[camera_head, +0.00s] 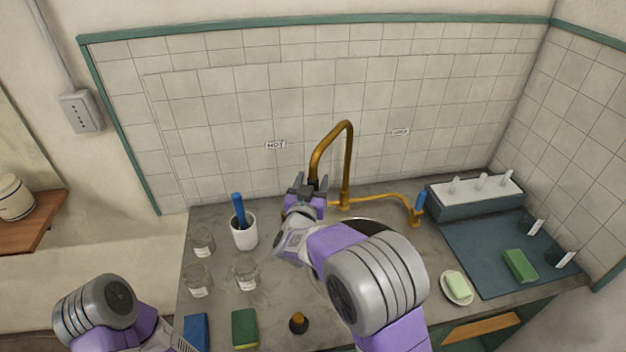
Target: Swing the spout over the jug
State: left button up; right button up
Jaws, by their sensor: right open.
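The brass spout (348,150) rises from the counter by the back wall, arches over and comes down on its left side. My right gripper (311,184) is open at the lower end of this down-turned part, with its fingers around or just in front of it. I cannot tell whether they touch it. I cannot pick out a jug for certain. A pale rim (372,220) shows just behind my right arm, which hides most of what lies there. My left arm shows at the lower left, but its gripper is out of the picture.
A white cup (244,236) with a blue-handled tool and several labelled glass jars (202,243) stand left of my right arm. A brass side pipe with a blue handle (420,202) runs right. A grey rack (475,195), a dark mat (480,262) and a soap dish (457,299) occupy the right.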

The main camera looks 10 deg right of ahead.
jog(key=shift+w+d, duration=0.25)
jog(key=shift+w, duration=0.2)
jog(key=shift+c, duration=0.3)
grip_shut()
